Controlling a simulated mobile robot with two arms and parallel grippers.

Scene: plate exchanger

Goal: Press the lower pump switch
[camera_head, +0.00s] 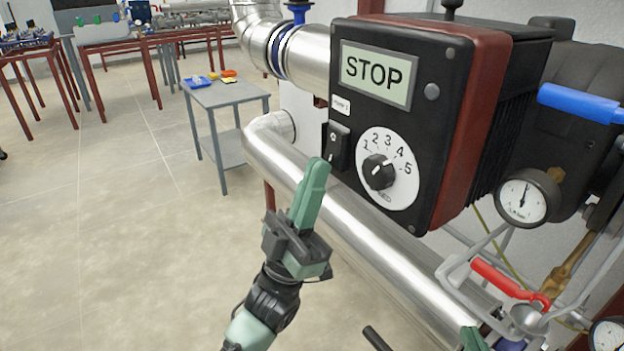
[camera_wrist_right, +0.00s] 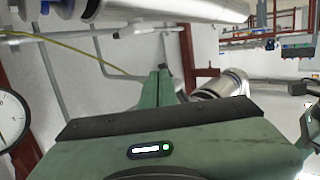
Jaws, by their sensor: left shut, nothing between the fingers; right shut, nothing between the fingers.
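A black pump control box (camera_head: 440,165) with a STOP display (camera_head: 377,73) fills the upper right of the head view. A black rocker switch (camera_head: 338,143) sits on its front face at the left, under a small white label and beside a numbered dial (camera_head: 387,172). It is the only pump switch I can make out. My left gripper (camera_head: 318,164) is shut and empty, its green fingertips just below and left of the switch; contact cannot be told. My right gripper (camera_head: 472,335) shows only partly at the bottom edge; in the right wrist view its fingers (camera_wrist_right: 163,80) are shut and empty.
A thick silver pipe (camera_head: 345,225) runs diagonally below the box. A pressure gauge (camera_head: 525,198), a blue handle (camera_head: 575,102) and a red valve handle (camera_head: 508,282) are at the right.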

